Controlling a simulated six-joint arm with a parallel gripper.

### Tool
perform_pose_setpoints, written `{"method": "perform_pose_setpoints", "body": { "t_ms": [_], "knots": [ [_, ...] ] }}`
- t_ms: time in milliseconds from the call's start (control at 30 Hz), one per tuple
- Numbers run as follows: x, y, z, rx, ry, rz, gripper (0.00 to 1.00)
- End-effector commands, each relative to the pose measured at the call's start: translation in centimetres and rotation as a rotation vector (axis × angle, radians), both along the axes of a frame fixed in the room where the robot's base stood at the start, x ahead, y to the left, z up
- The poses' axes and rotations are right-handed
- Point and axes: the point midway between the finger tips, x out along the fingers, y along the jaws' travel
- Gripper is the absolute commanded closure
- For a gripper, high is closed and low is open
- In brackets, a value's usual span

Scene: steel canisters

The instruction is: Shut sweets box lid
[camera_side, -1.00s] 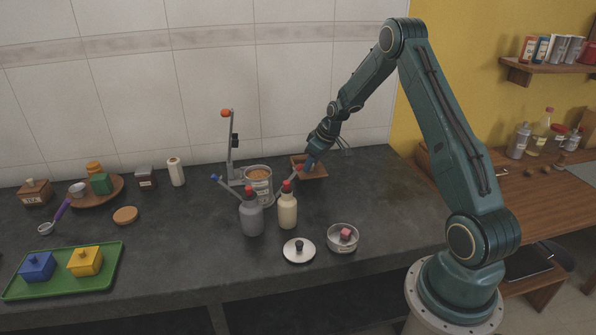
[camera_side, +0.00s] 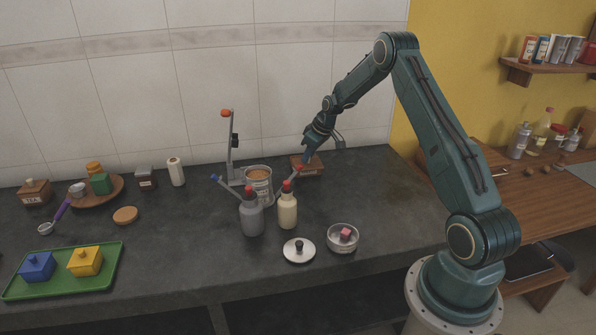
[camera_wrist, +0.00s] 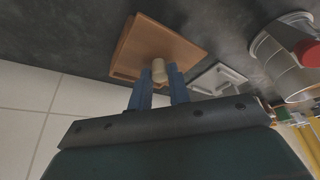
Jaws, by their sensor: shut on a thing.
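The sweets box (camera_side: 308,170) is a low wooden box at the back of the counter, near the tiled wall. Its square brown lid (camera_wrist: 170,42) shows in the wrist view with a pale round knob (camera_wrist: 158,71). My gripper (camera_side: 307,158) is over the box, and its blue fingers (camera_wrist: 160,80) are shut on the knob. The lid lies over the box, with a second edge showing along its left side in the wrist view. I cannot tell whether it sits fully down. The box's inside is hidden.
A steel canister (camera_side: 259,190) with a lever stand (camera_side: 232,150) is left of the box. A steel bowl (camera_side: 343,238) and a round lid (camera_side: 299,251) lie nearer. The counter right of the box is clear.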

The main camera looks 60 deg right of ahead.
Motion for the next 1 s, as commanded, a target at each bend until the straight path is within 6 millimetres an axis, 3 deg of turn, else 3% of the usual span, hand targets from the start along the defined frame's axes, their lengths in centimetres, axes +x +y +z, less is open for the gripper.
{"method": "perform_pose_setpoints", "body": {
  "t_ms": [300, 700, 733, 833, 1000],
  "knots": [
    [1.9, -1.9, 0.0, -0.001, -0.001, 0.000, 1.00],
    [2.3, -2.4, 0.1, -0.006, -0.005, -0.004, 1.00],
    [2.3, -2.4, 0.1, -0.006, -0.006, -0.004, 0.80],
    [2.3, -2.3, 0.0, -0.005, -0.005, -0.003, 0.60],
    [2.2, -2.2, 0.0, -0.003, -0.002, -0.001, 0.60]
  ]
}}
